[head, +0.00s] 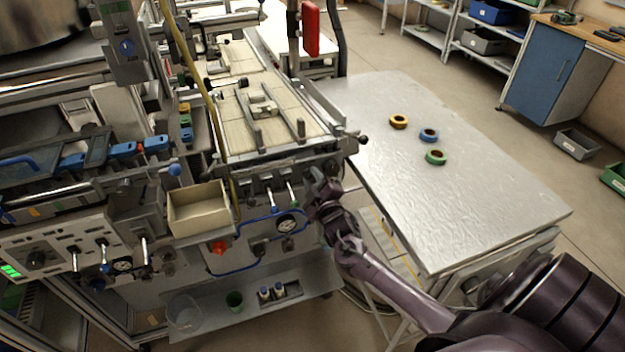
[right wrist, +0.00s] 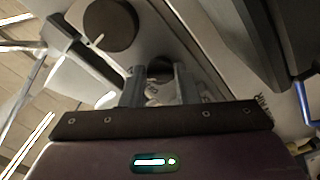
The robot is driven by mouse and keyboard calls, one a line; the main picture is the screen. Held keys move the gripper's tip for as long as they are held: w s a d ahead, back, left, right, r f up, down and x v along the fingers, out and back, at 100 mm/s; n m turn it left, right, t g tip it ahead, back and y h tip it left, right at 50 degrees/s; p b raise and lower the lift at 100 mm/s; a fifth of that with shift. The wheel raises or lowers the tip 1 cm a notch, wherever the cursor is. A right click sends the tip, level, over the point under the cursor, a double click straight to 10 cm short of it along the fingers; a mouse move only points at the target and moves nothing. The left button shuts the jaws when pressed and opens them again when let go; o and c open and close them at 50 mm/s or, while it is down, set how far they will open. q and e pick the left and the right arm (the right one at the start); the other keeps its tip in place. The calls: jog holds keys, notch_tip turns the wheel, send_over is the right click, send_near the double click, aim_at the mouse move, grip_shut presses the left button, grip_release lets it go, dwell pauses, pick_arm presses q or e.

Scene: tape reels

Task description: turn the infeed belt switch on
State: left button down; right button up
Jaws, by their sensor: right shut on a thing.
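My right gripper (head: 318,186) is at the front of the machine, just right of two levers (head: 292,194) below the belt end. In the right wrist view its two fingers (right wrist: 160,86) are shut on a small dark round knob (right wrist: 160,68), probably the infeed belt switch. The fingers hide part of the knob, and its on or off position cannot be told. In the head view the gripper hides it. The infeed belt (head: 262,112) lies above and behind the gripper. My left gripper is not in view.
A metal table (head: 480,200) stands right of the machine with a yellow reel (head: 398,121), a blue reel (head: 428,135) and a green reel (head: 436,157). A beige bin (head: 198,209) hangs left of the gripper. A larger dark round knob (right wrist: 110,25) shows close by in the wrist view.

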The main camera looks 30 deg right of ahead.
jog(key=shift+s+f, duration=0.1)
jog(key=o, duration=1)
jog(key=shift+c, duration=0.2)
jog(key=b+v, duration=0.1)
jog(key=v, duration=0.6)
jog(key=shift+s, duration=0.4)
jog(key=shift+a, duration=0.15)
